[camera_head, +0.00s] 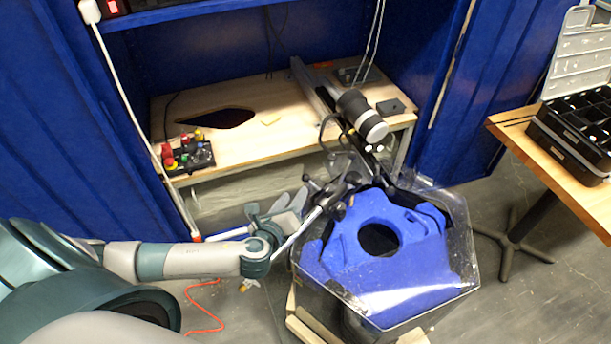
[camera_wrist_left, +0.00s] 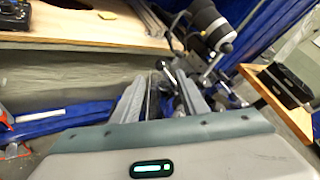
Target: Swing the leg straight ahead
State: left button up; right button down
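The clear-walled tank (camera_head: 462,245) stands on the floor with a blue body (camera_head: 345,255) in it, which has a round dark opening. A dark jointed leg (camera_head: 350,180) with black knobs is at the tank's rear left edge. My left gripper (camera_head: 325,202) reaches in from the left and its tips are close beside the leg. In the left wrist view the two grey fingers (camera_wrist_left: 164,85) stand apart, with dark parts of the leg beyond and between their tips. I cannot tell whether they touch it. My right gripper is not in view.
A wooden bench (camera_head: 255,140) holds a control box (camera_head: 188,155) with red knobs. A grey and black cylinder (camera_head: 362,115) stands behind the tank. A side table (camera_head: 560,165) with a black organiser case (camera_head: 572,135) is at right. Blue walls enclose the bench.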

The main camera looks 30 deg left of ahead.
aim_at(304, 180)
pick_arm(q)
jog(key=p+x, duration=0.2)
jog(key=x, duration=1)
grip_shut()
